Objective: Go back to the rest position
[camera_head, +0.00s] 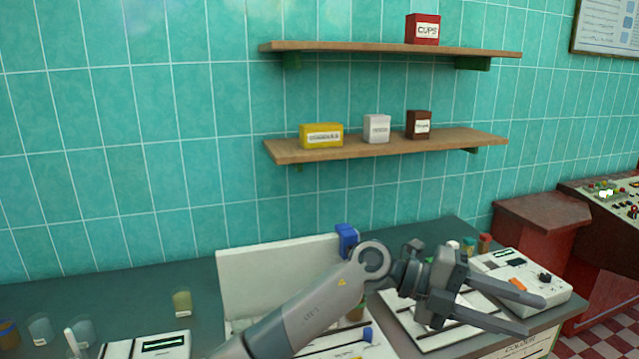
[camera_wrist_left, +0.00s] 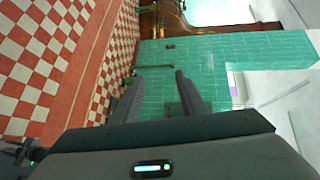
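My left arm comes in from the bottom of the head view and reaches right across the counter. My left gripper (camera_head: 534,313) hangs over the right part of the counter, in front of a white device. Its two fingers point right and stand apart, with nothing seen between them. The left wrist view also shows the left gripper (camera_wrist_left: 158,82) with both fingers parted and empty. My right gripper is in neither view.
A dark counter (camera_head: 120,285) holds a white device (camera_head: 552,283) at right, a blue object (camera_head: 346,240) on a pale upright panel (camera_head: 275,275), and a yellowish cup (camera_head: 181,303). Two wall shelves (camera_head: 390,145) (camera_head: 380,48) carry small boxes. A red cabinet (camera_head: 530,230) stands at right.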

